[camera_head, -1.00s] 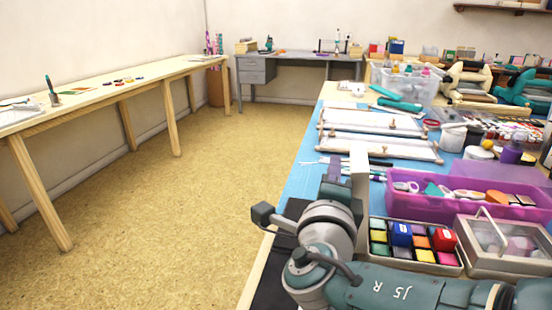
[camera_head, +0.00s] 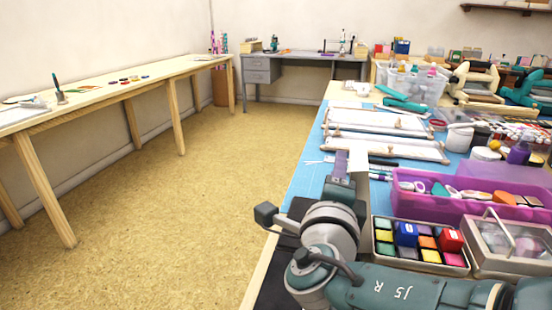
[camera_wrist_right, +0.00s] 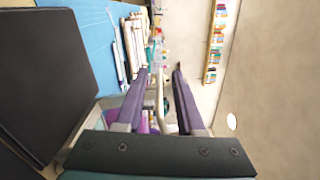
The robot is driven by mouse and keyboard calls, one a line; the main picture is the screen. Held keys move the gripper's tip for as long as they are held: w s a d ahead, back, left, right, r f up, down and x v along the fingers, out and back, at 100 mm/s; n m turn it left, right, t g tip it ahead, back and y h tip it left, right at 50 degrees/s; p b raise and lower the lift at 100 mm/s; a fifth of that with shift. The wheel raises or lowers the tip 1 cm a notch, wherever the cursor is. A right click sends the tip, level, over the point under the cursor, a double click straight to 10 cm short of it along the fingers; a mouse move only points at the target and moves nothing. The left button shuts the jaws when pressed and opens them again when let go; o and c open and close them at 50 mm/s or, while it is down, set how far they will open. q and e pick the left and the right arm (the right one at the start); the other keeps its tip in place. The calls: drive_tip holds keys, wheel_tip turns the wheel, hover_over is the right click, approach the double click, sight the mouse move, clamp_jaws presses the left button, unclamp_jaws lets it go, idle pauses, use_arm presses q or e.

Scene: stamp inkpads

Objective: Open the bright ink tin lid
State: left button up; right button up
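An open metal tin (camera_head: 383,249) with several bright ink pads stands on the table at the lower right. Beside it is a shut metal tin with a see-through window lid (camera_head: 527,248) and a wire handle. I cannot tell for sure which tin the task means. My right gripper (camera_head: 349,163) is to the left of both tins, above the blue mat, apart from them. In the right wrist view the right gripper (camera_wrist_right: 161,72) has its two fingers apart, with a pale rod visible between or beyond them. My left gripper is not in view.
A purple caddy (camera_head: 440,207) stands just behind the tins. White frames (camera_head: 385,148) lie on the blue mat (camera_head: 312,176). A clear bin (camera_head: 412,88) stands farther back. My right forearm passes in front of the tins. The floor to the left is clear.

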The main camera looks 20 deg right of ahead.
drive_tip(key=shift+a, duration=0.1)
drive_tip(key=p+v, duration=0.4)
drive_tip(key=v, duration=0.6)
